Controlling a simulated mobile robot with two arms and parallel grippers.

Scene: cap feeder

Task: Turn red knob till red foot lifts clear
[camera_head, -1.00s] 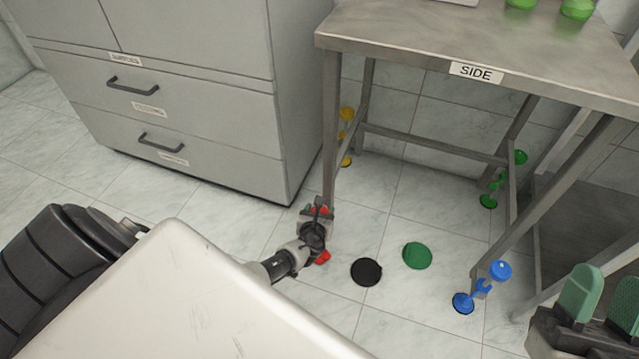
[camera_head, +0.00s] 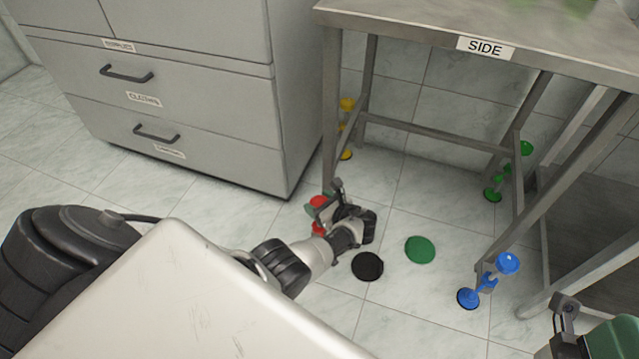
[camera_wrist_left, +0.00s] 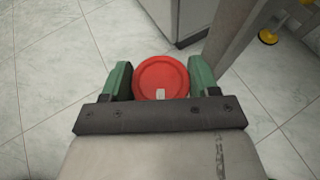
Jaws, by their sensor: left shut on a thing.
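The red knob (camera_head: 318,201) is at the near left leg of the side table, low over the floor. It is also between the green finger pads in the left wrist view (camera_wrist_left: 161,76), with a small pale mark on its face. My left gripper (camera_head: 325,207) is shut on the red knob. A red part below it, seemingly the red foot (camera_head: 317,229), shows partly behind the gripper; whether it touches the floor I cannot tell. My right gripper (camera_head: 590,338) is cut off at the lower right corner, and its finger gap is not clear.
The side table (camera_head: 420,25) stands over the feet. A blue knob and foot (camera_head: 507,263), a green one (camera_head: 525,148) and a yellow one (camera_head: 347,104) are at other legs. A black disc (camera_head: 367,267) and green disc (camera_head: 420,250) lie on the floor. A drawer cabinet (camera_head: 200,110) stands left.

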